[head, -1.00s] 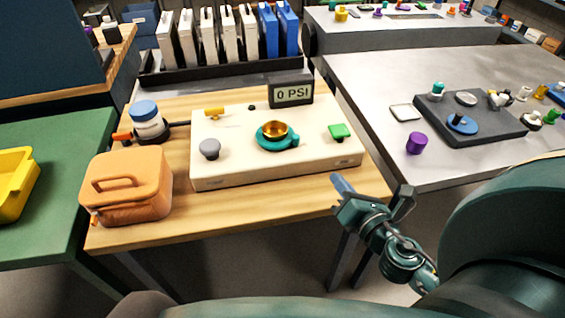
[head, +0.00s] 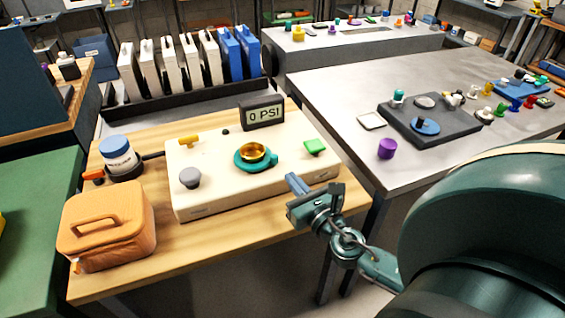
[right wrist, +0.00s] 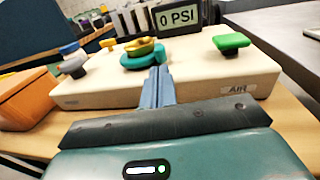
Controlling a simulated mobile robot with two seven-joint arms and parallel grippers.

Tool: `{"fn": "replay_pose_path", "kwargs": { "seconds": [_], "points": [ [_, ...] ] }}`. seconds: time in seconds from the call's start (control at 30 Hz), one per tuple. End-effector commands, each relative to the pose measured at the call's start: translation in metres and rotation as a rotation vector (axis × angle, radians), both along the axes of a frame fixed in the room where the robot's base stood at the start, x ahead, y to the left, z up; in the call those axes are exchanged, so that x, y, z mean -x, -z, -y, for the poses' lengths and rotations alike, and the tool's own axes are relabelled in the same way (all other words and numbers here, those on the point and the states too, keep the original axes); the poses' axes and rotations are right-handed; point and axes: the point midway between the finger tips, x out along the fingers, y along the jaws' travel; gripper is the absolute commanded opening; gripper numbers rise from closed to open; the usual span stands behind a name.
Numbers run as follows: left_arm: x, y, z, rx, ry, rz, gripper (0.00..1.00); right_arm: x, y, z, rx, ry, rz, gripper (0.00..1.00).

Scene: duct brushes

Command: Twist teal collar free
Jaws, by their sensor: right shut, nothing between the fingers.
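The teal collar (head: 256,160) sits around a brass-coloured cup (head: 252,151) on top of a cream box (head: 215,192). The collar has a small tab on its right side. It also shows in the right wrist view (right wrist: 146,60), beyond my fingertips. My right gripper (head: 294,182) is shut and empty at the front right edge of the box, apart from the collar. Its blue fingers (right wrist: 158,85) are together and point toward the collar in the right wrist view. A display (head: 262,114) behind the collar reads 0 PSI. My left gripper is not in view.
A green knob (head: 314,147), a grey knob (head: 190,177) and a yellow handle (head: 190,140) stand up from the box around the collar. An orange case (head: 105,225) and a blue-lidded jar (head: 119,155) stand to its left. The wooden table's front strip (head: 225,250) is clear.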

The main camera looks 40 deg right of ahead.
Motion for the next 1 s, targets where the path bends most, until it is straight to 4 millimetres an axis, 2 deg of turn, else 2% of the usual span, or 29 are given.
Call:
{"fn": "replay_pose_path", "kwargs": {
  "seconds": [0.1, 0.33, 0.8, 1.0],
  "points": [
    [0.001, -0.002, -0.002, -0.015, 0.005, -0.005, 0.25, -0.023, -0.003, 0.002, -0.001, 0.0, 0.002, 0.0],
    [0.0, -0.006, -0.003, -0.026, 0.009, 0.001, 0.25, -0.049, 0.0, 0.005, -0.002, 0.001, 0.0, 0.0],
    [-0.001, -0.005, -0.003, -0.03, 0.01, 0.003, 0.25, -0.055, 0.002, 0.006, -0.002, -0.002, -0.001, 0.0],
    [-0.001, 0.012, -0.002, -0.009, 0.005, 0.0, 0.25, -0.058, 0.006, 0.015, 0.004, -0.09, 0.002, 0.0]
  ]
}}
